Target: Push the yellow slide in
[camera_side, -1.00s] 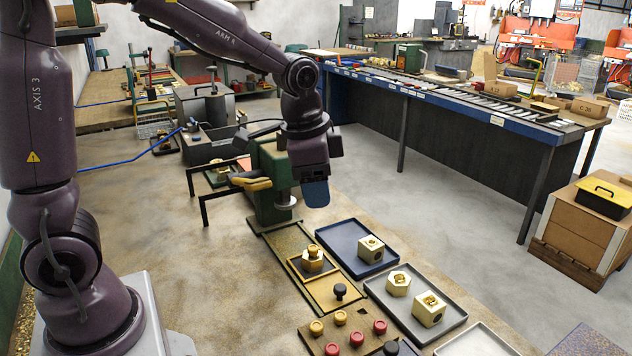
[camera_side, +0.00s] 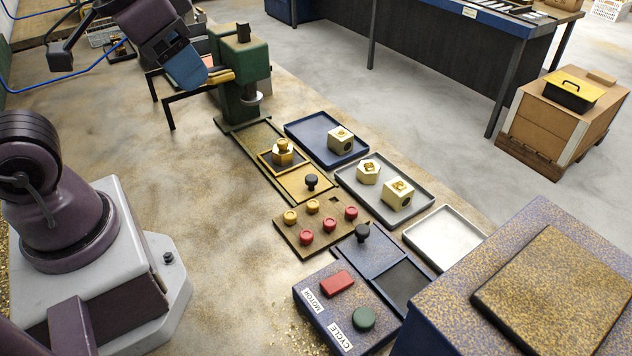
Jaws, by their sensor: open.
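The yellow slide (camera_side: 297,187) is a flat plate lying in a green-edged track (camera_side: 250,140). The track runs back to the green drill press (camera_side: 240,65), and the slide sits toward the track's near end, apart from the spindle. My gripper (camera_side: 188,76) is open, high and left of the press, beside its yellow-ended handle (camera_side: 220,78). Only one blue finger shows clearly; whether it touches the handle I cannot tell.
A blue tray (camera_side: 300,128) and a grey tray (camera_side: 385,172), both with brass pieces, lie right of the track. A board with yellow and red knobs (camera_side: 290,232) lies nearer. A control box (camera_side: 335,310) with red and green buttons stands in front. Floor left of the track is clear.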

